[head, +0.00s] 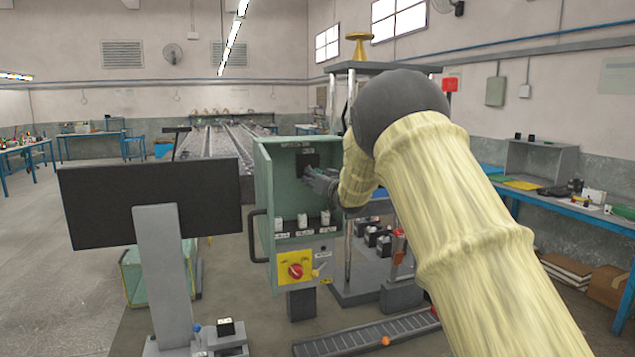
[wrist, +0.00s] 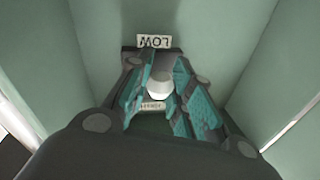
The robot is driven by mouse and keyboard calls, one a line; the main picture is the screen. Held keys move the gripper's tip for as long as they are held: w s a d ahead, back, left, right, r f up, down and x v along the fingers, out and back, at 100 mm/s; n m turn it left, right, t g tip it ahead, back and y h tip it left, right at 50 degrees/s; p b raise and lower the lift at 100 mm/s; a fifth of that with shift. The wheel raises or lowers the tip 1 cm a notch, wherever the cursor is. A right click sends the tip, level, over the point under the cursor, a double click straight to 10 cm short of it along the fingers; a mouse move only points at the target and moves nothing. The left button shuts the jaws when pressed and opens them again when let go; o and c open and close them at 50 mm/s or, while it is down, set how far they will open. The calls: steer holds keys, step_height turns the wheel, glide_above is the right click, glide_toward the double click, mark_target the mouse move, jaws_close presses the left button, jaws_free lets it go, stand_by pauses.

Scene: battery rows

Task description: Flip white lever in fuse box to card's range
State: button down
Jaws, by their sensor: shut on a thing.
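The fuse box (head: 263,200) is a pale green open-fronted cabinet near the middle of the head view. My gripper (head: 315,178) reaches into it from the right. In the wrist view my gripper (wrist: 160,92) has its teal-padded fingers on either side of the rounded white lever (wrist: 159,84), shut on it. A label reading LOW (wrist: 154,41) appears upside down beyond the fingertips. A second small label (wrist: 152,106) sits on the near side of the lever, partly hidden and unreadable. I cannot make out the card.
White blocks with labels (head: 303,221) line the box's lower ledge. Below is a yellow panel with a red knob (head: 296,271). A dark screen (head: 150,204) stands left, and a press frame (head: 351,250) stands close on the right. The box walls are close around my gripper.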

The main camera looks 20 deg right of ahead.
steer(key=shift+w+f+t+b, duration=0.15)
steer(key=shift+t+b, duration=0.25)
steer(key=shift+b, duration=0.3)
steer(key=c, duration=1.2)
jaws_free()
steer(key=v, duration=1.2)
steer(key=shift+d+f, duration=0.1)
steer(key=shift+d, duration=0.1)
